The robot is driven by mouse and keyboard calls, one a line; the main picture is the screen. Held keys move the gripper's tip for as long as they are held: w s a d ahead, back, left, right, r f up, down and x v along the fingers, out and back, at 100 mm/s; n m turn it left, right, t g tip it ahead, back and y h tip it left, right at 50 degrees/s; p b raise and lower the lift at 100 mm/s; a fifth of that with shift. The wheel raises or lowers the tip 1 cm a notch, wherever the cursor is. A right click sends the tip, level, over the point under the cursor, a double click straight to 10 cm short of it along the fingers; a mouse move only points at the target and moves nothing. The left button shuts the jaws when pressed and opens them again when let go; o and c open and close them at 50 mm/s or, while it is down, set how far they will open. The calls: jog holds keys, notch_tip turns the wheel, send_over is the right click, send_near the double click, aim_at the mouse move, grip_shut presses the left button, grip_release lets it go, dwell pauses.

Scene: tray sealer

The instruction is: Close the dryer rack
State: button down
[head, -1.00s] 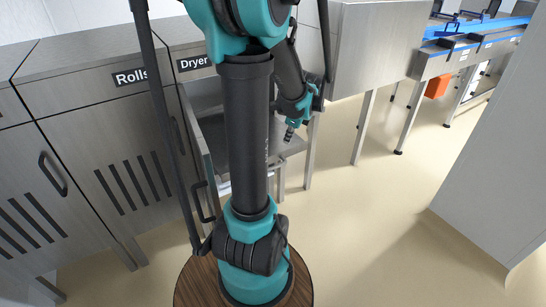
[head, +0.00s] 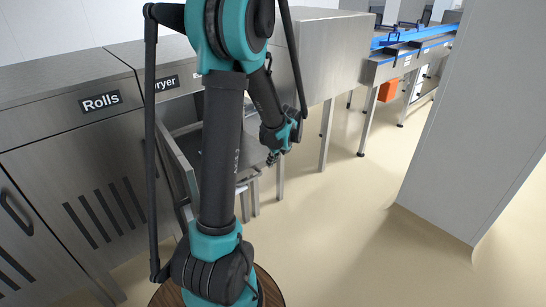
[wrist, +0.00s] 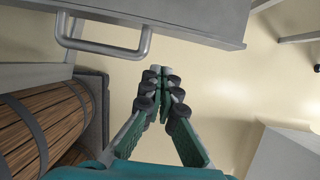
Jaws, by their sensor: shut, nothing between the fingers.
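The dryer rack (head: 176,160) is a grey metal drawer pulled out from the cabinet under the Dryer label (head: 166,83). My arm hides much of it in the head view. In the wrist view, a grey metal front panel (wrist: 200,18) with a bar handle (wrist: 103,47) crosses the top. My gripper (head: 273,158) is beside the rack's right side in the head view. In the wrist view its fingertips (wrist: 160,72) are together and empty, below and right of the handle, over the floor. They look apart from the panel.
The Rolls cabinet (head: 75,125) is left of the rack. A steel machine (head: 335,55) on legs stands to the right, with a blue-edged conveyor (head: 410,45) and an orange box (head: 388,90) beyond. A pale column (head: 470,140) is at the right. Open floor (head: 345,220) lies between.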

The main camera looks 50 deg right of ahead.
aim_at(263, 161)
jog(key=shift+w+d+f, duration=0.1)
jog(key=shift+w+f, duration=0.35)
jog(key=shift+w, duration=0.4)
jog(key=shift+w+d+f, duration=0.1)
jog(key=shift+w+f, duration=0.4)
jog(key=shift+w, duration=0.35)
jog(key=shift+w+d+f, duration=0.1)
jog(key=shift+w+f, duration=0.35)
jog(key=shift+w, duration=0.4)
jog(key=shift+w, duration=0.1)
jog(key=w+d, duration=0.1)
jog(key=w, duration=0.9)
jog(key=w+d, duration=0.1)
jog(key=w, duration=0.9)
jog(key=w+d, duration=0.1)
jog(key=w, duration=1)
jog(key=shift+d, duration=0.25)
jog(key=shift+s, duration=0.15)
